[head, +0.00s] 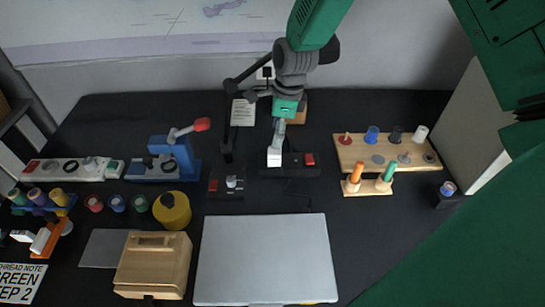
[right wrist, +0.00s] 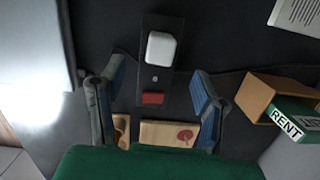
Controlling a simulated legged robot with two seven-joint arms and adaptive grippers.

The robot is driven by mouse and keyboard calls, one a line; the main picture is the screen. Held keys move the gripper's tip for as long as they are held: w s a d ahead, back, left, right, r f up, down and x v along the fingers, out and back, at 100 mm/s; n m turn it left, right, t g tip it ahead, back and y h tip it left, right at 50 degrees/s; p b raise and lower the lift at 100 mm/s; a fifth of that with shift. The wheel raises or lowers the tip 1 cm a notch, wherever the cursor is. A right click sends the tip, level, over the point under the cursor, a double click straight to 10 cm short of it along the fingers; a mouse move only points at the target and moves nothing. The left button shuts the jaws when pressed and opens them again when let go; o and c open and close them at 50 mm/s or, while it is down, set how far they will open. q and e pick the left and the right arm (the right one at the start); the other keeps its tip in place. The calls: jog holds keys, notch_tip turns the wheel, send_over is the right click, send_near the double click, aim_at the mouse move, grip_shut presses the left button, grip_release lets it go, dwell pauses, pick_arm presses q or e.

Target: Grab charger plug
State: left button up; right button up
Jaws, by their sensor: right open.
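The charger plug (head: 274,158) is a small white block seated on a black power strip (head: 290,172) with a red switch, behind the laptop. In the right wrist view the plug (right wrist: 162,48) is a rounded white block on the dark strip (right wrist: 153,82). My right gripper (head: 278,141) comes down from above, its near grey finger just behind the plug in the head view. In the right wrist view the gripper (right wrist: 158,73) is open and empty. Its fingers stand either side of the strip, and the plug shows beyond their tips. The far finger is hidden in the head view.
A silver laptop (head: 266,260) lies in front. A wooden peg board (head: 378,160) stands to the right.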

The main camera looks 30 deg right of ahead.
aim_at(274, 150)
jog(key=f, duration=0.2)
jog(key=shift+w+a+f, duration=0.2)
jog(key=shift+w+f, duration=0.1)
jog(key=shift+s+d+f, duration=0.15)
jog(key=shift+f, duration=0.35)
notch_tip(274, 150, down, 4)
jog(key=shift+r, duration=0.1)
jog(key=shift+w+f, duration=0.25)
jog(key=shift+f, duration=0.2)
jog(key=shift+a+r, duration=0.15)
jog(key=shift+a, duration=0.15)
jog(key=shift+s, duration=0.1)
grip_shut()
